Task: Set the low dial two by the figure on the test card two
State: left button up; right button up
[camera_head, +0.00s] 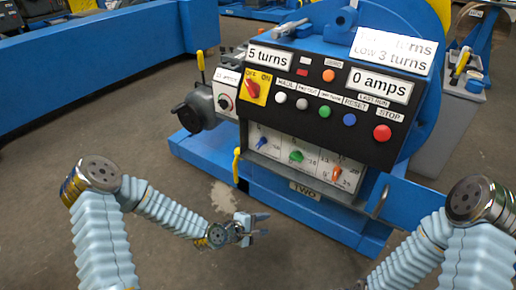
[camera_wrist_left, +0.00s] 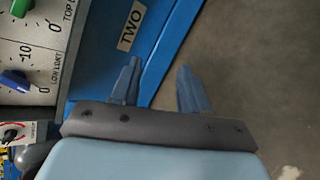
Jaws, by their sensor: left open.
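The low dial two is a blue knob (camera_head: 262,142) on the white lower panel of the machine marked TWO. In the left wrist view the blue knob (camera_wrist_left: 15,81) sits at the left edge beside the words LOW LIMIT; its exact setting is unclear. The test card (camera_head: 393,50) is a white plate on top of the machine; its lower line reads "Low 3 turns" and its upper line is washed out by glare. My left gripper (camera_head: 254,229) is open and empty, in front of and below the panel, apart from the dial. My right gripper is out of view.
A green knob (camera_head: 296,156) and an orange knob (camera_head: 336,173) share the panel with the blue one. Above are coloured push buttons and a red selector (camera_head: 252,88) on yellow. A yellow-handled lever (camera_head: 237,165) stands left of the panel. The floor in front is clear.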

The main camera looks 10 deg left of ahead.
pick_arm(q)
jog(key=w+a+r+n+t, duration=0.4)
jog(key=w+a+r+n, duration=0.2)
jog(key=w+r, duration=0.1)
jog(key=n+t+y, duration=0.1)
jog(key=n+t, duration=0.2)
jog(key=n, duration=0.1)
send_near(259, 145)
jog(key=x, duration=0.8)
jog(key=shift+d, duration=0.15)
grip_shut()
